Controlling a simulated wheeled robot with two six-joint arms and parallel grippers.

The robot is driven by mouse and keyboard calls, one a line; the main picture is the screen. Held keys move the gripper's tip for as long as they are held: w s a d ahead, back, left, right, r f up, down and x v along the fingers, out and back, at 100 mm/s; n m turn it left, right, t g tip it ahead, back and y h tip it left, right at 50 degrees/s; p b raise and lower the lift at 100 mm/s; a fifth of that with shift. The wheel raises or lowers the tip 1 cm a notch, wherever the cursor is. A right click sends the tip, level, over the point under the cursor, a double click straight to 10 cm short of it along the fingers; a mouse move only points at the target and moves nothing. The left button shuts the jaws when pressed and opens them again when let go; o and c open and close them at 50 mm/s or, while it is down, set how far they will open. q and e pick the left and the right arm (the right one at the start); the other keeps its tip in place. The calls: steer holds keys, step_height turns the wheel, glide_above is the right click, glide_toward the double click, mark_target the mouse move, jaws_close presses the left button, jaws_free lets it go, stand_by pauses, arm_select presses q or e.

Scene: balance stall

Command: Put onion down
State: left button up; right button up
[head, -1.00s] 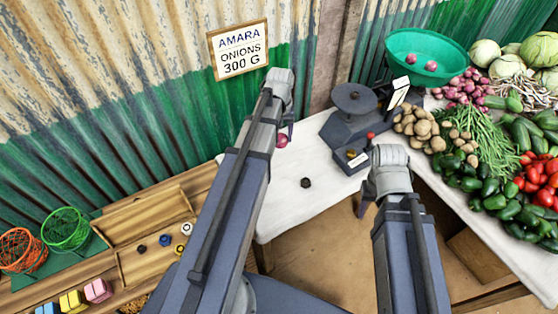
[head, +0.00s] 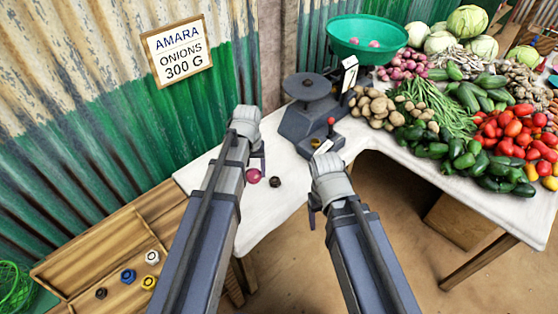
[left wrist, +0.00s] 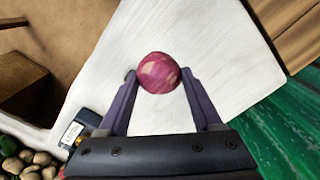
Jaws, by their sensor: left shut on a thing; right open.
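A red-purple onion (head: 253,176) is held between the fingertips of my left gripper (head: 256,160), over the white table (head: 208,176) at its left part. The onion also shows in the left wrist view (left wrist: 159,73), gripped between both fingers over bare white tabletop. I cannot tell whether it touches the table. My right gripper (head: 314,208) is open and empty near the table's front edge, in front of the scale (head: 307,112). Its fingertips are partly hidden by the wrist.
A small dark weight (head: 275,182) lies close right of the onion. A green bowl (head: 350,40) with onions tops the scale's far side. Potatoes (head: 376,106) and other vegetables fill the table's right. A wooden tray (head: 95,250) with several weights is at lower left. A sign (head: 177,50) reads Amara, onions, 300 g.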

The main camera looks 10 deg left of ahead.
arm_select(q)
steer(key=shift+d+f, duration=0.35)
steer(key=shift+f, duration=0.05)
steer(key=b, duration=1)
glide_toward(258, 198)
step_height(258, 198, down, 6)
steer(key=shift+r, duration=0.4)
steer(key=shift+s, duration=0.1)
steer(key=o, duration=1.4)
step_height(258, 198, up, 12)
steer(key=p, duration=1.2)
steer(key=s+d+m, duration=0.2)
steer(key=s+d, duration=0.1)
steer(key=s, duration=0.2)
steer(key=s+d+m, duration=0.1)
steer(key=s+d, duration=0.3)
steer(key=s+d+m+y, duration=0.1)
steer(key=s+d+m, duration=0.1)
steer(key=s, duration=0.3)
steer(key=shift+s+d+r+m, duration=0.1)
steer(key=shift+s+d+m, duration=0.25)
steer(key=shift+d, duration=0.35)
